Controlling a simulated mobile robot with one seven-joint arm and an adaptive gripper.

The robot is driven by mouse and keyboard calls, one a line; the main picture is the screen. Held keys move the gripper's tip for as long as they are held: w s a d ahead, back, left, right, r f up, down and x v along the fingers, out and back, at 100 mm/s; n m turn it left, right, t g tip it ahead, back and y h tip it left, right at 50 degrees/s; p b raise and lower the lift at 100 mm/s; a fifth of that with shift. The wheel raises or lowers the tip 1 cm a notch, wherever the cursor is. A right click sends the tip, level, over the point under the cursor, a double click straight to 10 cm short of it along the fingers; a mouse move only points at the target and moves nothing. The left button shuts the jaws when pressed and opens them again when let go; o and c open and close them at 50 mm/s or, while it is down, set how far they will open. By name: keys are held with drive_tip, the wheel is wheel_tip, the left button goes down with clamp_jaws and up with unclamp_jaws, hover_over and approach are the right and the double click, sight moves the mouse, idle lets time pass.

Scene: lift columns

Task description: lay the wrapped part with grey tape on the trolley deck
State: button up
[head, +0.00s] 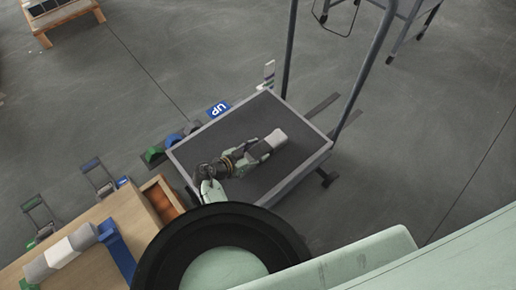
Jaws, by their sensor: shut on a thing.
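The trolley deck (235,122) is a dark grey surface inside a lighter rim, in the middle of the head view. My gripper (262,148) reaches over it from the lower left and is shut on the wrapped part (276,138), a pale block with a grey section near the fingers. The fingers hide its near end. The part is over the right half of the deck; I cannot tell whether it touches the surface.
The trolley's upright handle (362,70) rises at its right side. A blue UP sign (218,109) is at the deck's far left edge.

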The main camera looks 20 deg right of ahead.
drive_tip(key=shift+r, duration=0.1)
drive_tip(key=o, duration=1.7)
